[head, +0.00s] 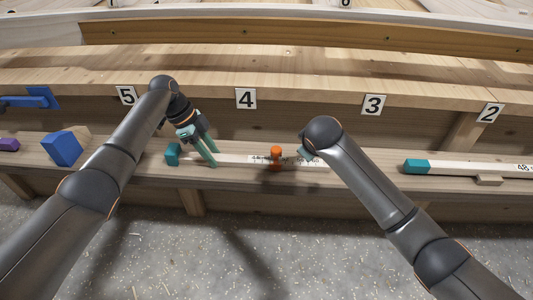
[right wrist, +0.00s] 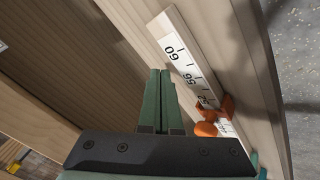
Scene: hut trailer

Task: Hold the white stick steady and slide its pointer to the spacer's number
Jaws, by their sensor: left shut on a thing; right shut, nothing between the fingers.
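The white stick (head: 235,158) lies along the wooden ledge, with a teal end (head: 172,154) at its left. In the right wrist view its scale (right wrist: 180,55) shows 60, 56 and 52. The orange pointer (head: 276,158) sits on the stick; in the right wrist view the pointer (right wrist: 207,129) is beside the 52 mark, and its exact reading is unclear. My left gripper (head: 212,156) is shut on the stick near its teal end. My right gripper (right wrist: 158,75) is shut and empty beside the stick near 56, apart from the pointer; its arm mostly hides it in the head view.
A pale bar (head: 460,170) with a teal end and a label starting "48" lies at the right, cut off by the frame; it may be the spacer. A blue block (head: 63,148) and a purple block (head: 9,144) lie left. Number cards 5 to 2 line the wood above.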

